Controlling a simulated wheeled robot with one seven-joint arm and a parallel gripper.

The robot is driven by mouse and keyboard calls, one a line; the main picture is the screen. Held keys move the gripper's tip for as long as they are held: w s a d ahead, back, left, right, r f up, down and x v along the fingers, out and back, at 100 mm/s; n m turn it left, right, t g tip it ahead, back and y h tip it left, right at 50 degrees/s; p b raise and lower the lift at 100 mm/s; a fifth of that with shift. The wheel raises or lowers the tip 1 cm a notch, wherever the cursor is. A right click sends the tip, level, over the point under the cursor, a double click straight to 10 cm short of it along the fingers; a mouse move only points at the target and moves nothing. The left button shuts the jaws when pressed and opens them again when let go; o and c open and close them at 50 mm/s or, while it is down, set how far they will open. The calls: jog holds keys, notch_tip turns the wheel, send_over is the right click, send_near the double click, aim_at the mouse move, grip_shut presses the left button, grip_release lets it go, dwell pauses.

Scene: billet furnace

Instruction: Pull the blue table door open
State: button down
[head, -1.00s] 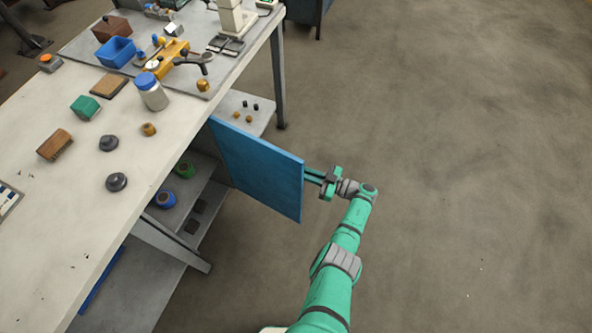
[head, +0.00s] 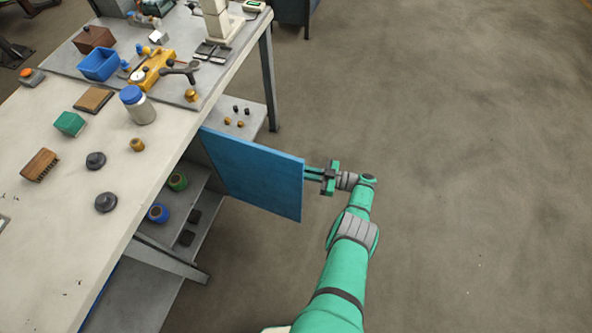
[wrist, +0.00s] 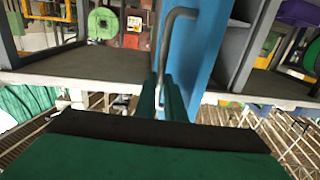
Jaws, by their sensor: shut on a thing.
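The blue table door (head: 252,174) stands swung out from the side of the workbench (head: 125,215) in the head view, its shelves showing beside it. My gripper (head: 308,173) is at the door's outer edge, reaching it from the right. In the wrist view, the blue door (wrist: 192,50) rises edge-on, with a grey bent bar handle (wrist: 165,45) in front of it. My gripper's green fingers (wrist: 162,100) are close together around the handle's lower part. The exact contact is partly hidden by the fingers.
The shelves under the bench hold a green roll (head: 177,182), a blue roll (head: 158,213) and small dark blocks. A jar (head: 138,106), a brush (head: 40,165) and other items stand on the bench top. The floor on the right is clear.

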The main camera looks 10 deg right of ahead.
jog(key=shift+a, duration=0.1)
jog(key=c, duration=1.9)
grip_release()
jog(key=shift+o, duration=0.3)
